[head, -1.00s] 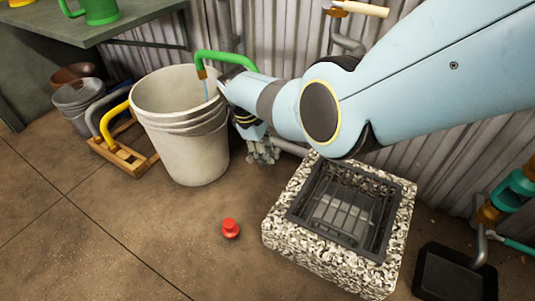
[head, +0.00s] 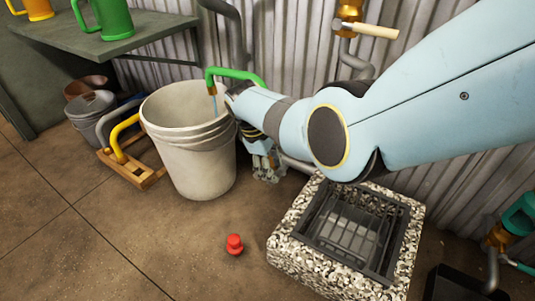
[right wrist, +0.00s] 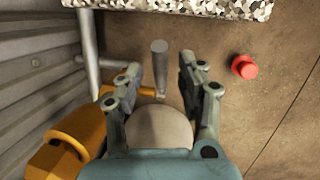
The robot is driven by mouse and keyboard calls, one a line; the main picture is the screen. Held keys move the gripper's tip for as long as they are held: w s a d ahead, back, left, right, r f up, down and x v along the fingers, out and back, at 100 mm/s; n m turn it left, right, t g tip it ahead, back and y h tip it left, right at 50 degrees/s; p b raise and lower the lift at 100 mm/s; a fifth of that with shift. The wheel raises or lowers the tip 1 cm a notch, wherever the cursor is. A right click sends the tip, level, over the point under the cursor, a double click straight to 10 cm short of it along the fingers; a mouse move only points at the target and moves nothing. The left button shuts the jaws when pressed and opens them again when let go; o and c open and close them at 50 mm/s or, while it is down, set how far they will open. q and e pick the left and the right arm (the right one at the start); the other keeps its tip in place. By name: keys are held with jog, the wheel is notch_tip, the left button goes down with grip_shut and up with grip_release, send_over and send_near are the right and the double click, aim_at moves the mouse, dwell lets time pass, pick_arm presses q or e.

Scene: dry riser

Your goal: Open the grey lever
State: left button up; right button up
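In the right wrist view a grey rod with a rounded end (right wrist: 159,60), apparently the grey lever, stands between my fingers. A brass valve body (right wrist: 65,148) is at the lower left. My right gripper (right wrist: 162,80) is open, its fingers on either side of the rod; I cannot tell if they touch it. In the head view my right gripper (head: 268,168) points down beside the white bucket (head: 200,165), near the corrugated wall; the lever is hidden there. My left gripper is not in view.
A green spout (head: 235,73) hangs over the bucket with a thin blue stream. A pebbled basin with a grate (head: 300,262) stands on the right. A red knob-like object (head: 235,244) lies on open floor. A wooden-handled valve (head: 374,30) is on the wall.

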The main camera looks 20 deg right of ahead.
jog(key=v, duration=1.1)
jog(key=shift+r, duration=0.1)
